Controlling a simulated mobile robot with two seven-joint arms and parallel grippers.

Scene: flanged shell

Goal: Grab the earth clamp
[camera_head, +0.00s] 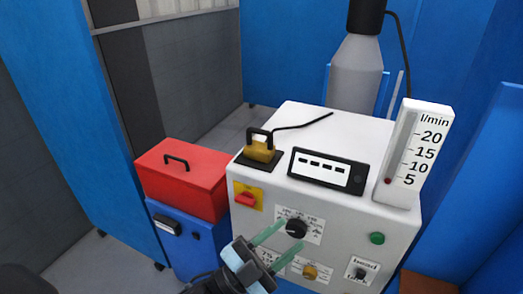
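The earth clamp (260,152) appears to be the brass-yellow block with a black handle. It sits on a black pad on the white top of the machine (305,124), near its left edge. A black cable runs from beside it to the back right. My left gripper (292,235) comes in from the bottom, with two pale green fingers spread apart and nothing between them. It is in front of the machine's front panel, lower than the clamp and apart from it. My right gripper is not in view.
A red toolbox (183,178) stands on a blue cabinet (187,240) to the left. A black display (327,170) and a tall flow gauge (416,152) are right of the clamp. A grey cylinder (355,78) stands behind. Knobs (296,228) stick out of the front panel. Blue walls enclose the area.

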